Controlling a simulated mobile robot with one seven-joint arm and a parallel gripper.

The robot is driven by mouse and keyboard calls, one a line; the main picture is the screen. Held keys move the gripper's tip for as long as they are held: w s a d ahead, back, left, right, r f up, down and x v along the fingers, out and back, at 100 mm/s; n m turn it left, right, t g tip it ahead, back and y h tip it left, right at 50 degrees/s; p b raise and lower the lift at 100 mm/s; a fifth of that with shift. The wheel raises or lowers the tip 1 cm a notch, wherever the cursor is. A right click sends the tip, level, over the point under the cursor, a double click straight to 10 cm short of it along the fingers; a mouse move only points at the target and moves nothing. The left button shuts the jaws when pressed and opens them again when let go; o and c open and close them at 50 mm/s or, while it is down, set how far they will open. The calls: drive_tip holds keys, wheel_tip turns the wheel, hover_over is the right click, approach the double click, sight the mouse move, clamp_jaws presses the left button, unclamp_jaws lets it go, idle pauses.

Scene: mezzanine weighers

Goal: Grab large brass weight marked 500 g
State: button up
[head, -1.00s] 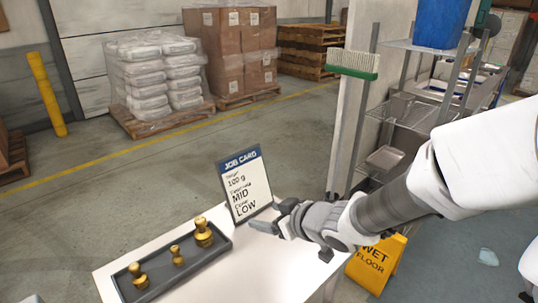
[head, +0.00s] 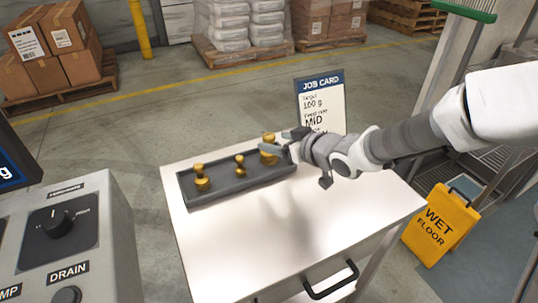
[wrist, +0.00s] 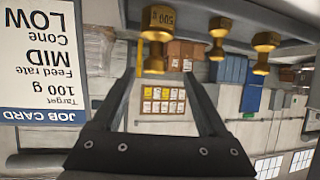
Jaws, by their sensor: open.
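Three brass weights stand upright in a dark grey tray (head: 225,190) on a white-topped cart. The largest weight (head: 268,157) is at the tray's right end, partly hidden by my gripper (head: 283,143). In the upside-down wrist view its marking reads 500 g on the large weight (wrist: 157,32). The middle weight (head: 240,166) is the smallest, and another weight (head: 202,180) stands at the left end. My gripper is open, and its fingers (wrist: 160,80) point toward the 500 g weight, which appears beyond the fingertips. Nothing is between the fingers.
A job card (head: 322,100) stands behind the tray, close to my gripper. A control panel (head: 70,230) with a knob is at the left. A yellow wet floor sign (head: 440,225) stands right of the cart (head: 290,225). The cart's front top is clear.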

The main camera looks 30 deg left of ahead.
sight(273, 138)
drive_tip(key=b+x, duration=0.1)
drive_tip(key=x, duration=0.1)
drive_tip(key=b+x, duration=0.1)
drive_tip(key=x, duration=0.2)
drive_tip(key=shift+w, duration=0.45)
drive_tip(key=shift+d, duration=0.1)
clamp_jaws()
drive_tip(key=shift+r, duration=0.1)
idle(0.8)
